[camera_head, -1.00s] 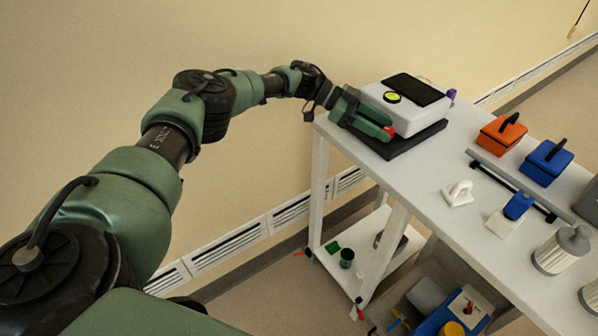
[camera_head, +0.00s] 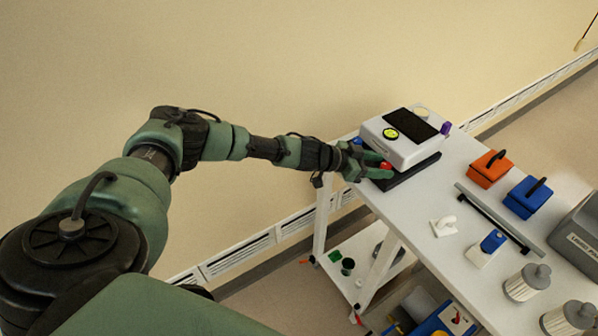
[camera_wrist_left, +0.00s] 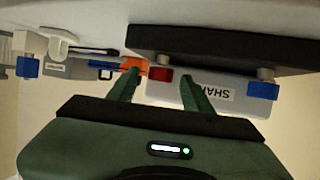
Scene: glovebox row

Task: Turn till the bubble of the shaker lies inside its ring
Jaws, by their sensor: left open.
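The shaker (camera_head: 403,150) is a white box with a black top plate, on a dark base at the far left end of the table. Its round yellow-green level (camera_head: 390,134) sits on top; the bubble is too small to place against its ring. A red knob (camera_head: 386,166) and a blue knob (camera_head: 357,140) are low at its corners. In the left wrist view, the shaker (camera_wrist_left: 185,91) appears upside down, with the red knob (camera_wrist_left: 160,75) between the fingers and the blue knob (camera_wrist_left: 263,91) to the right. My left gripper (camera_head: 376,166) (camera_wrist_left: 162,70) is open around the red knob. My right gripper is out of view.
An orange box (camera_head: 490,168) and a blue box (camera_head: 527,197) stand behind a dark bar (camera_head: 497,220). A white hook-shaped piece (camera_head: 444,226) and a blue-and-white item (camera_head: 486,248) lie nearer. A purple piece (camera_head: 446,128) is beside the shaker. The wall is close behind.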

